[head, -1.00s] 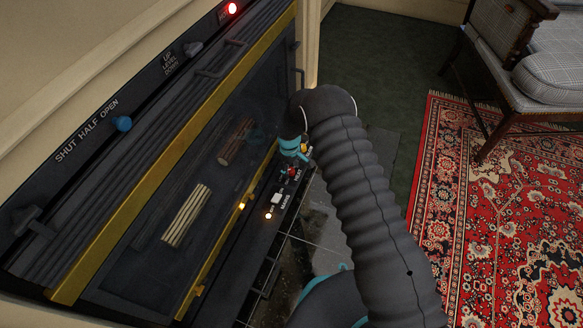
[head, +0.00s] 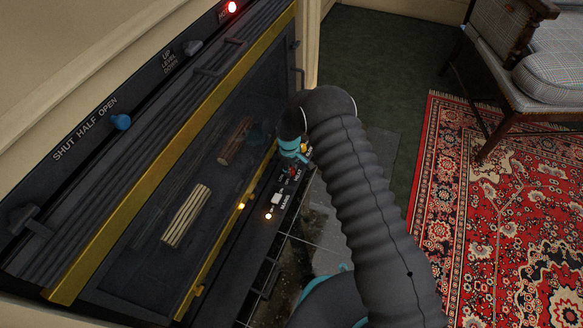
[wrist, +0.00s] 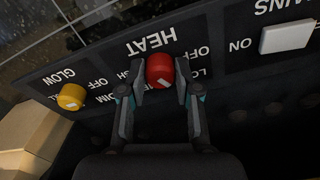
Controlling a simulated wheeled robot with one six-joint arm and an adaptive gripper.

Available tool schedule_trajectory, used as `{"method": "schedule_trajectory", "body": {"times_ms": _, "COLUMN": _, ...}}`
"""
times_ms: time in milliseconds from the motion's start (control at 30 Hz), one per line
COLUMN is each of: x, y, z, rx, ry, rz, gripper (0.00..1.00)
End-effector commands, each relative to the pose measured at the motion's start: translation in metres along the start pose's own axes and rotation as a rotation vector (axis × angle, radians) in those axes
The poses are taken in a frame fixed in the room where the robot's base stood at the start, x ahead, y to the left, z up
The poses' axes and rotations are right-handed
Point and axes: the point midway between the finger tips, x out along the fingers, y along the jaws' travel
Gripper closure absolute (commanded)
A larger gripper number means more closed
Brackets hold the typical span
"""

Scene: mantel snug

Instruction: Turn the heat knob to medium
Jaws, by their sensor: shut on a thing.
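The red heat knob (wrist: 160,68) stands on the dark control strip, under the label HEAT, which reads upside down in the wrist view. My gripper (wrist: 160,92) has a finger on each side of the knob and is shut on it. A white pointer mark shows on the knob's lower part in that view. OFF and part of LO show to the right of the knob, and a partly covered label shows to its left. In the head view my gripper (head: 294,153) is at the strip, with the red knob (head: 291,172) small and partly hidden.
A yellow GLOW knob (wrist: 71,97) is left of the heat knob, and a white MAINS switch (wrist: 286,38) is right. The glass-fronted fireplace (head: 155,190) rises beside the strip, with a blue slider knob (head: 121,122) above. A red rug (head: 500,215) and armchair (head: 545,75) are at right.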

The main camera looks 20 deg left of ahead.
Motion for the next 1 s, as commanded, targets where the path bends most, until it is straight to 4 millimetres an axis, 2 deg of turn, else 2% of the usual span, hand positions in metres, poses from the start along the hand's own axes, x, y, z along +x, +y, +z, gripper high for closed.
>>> {"method": "schedule_trajectory", "body": {"times_ms": 267, "x": 0.0038, "y": -0.0013, "z": 0.0, "rx": 0.184, "ry": 0.003, "rz": 0.025, "gripper": 1.0}}
{"method": "schedule_trajectory", "body": {"times_ms": 1000, "x": 0.0008, "y": -0.0029, "z": -0.0012, "rx": 0.822, "ry": 0.016, "rz": 0.112, "gripper": 1.0}}
